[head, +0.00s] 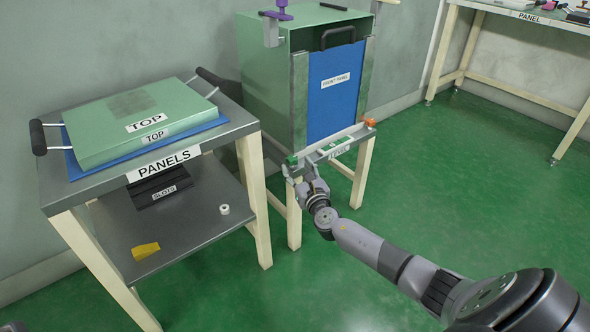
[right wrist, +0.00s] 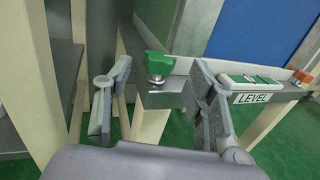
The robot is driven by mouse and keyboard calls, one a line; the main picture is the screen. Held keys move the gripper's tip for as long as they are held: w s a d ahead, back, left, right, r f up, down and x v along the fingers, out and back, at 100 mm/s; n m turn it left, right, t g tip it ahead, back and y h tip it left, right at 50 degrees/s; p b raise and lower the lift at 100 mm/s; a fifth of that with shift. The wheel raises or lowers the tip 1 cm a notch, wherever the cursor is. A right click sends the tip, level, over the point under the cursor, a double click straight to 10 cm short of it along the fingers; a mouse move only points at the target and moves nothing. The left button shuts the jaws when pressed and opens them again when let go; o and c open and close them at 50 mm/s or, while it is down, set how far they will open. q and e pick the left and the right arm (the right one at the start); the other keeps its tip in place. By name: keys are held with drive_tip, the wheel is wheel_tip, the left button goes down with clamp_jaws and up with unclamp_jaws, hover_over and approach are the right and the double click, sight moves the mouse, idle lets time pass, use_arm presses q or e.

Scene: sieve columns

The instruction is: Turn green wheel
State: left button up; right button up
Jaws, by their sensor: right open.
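The green wheel (head: 291,160) is a small knob at the left front corner of the stand with the "LEVEL" label. In the right wrist view the green wheel (right wrist: 160,63) sits on a short metal stem above a grey bracket. My right gripper (head: 302,180) is at that corner. In the right wrist view the right gripper (right wrist: 155,90) is open, with one finger on each side of the wheel and bracket, the wheel a little beyond the tips. Whether a finger touches anything is unclear.
An orange wheel (head: 370,122) is at the stand's right corner. A green cabinet (head: 262,75) with a blue front panel (head: 335,95) stands behind the level bar. A panels table (head: 215,130) is on the left. Green floor (head: 450,160) is clear on the right.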

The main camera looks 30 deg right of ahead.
sight(292, 162)
drive_tip(key=shift+x, duration=1.15)
drive_tip(key=shift+c, duration=0.3)
drive_tip(key=shift+a, duration=0.1)
drive_tip(key=c, duration=1.1)
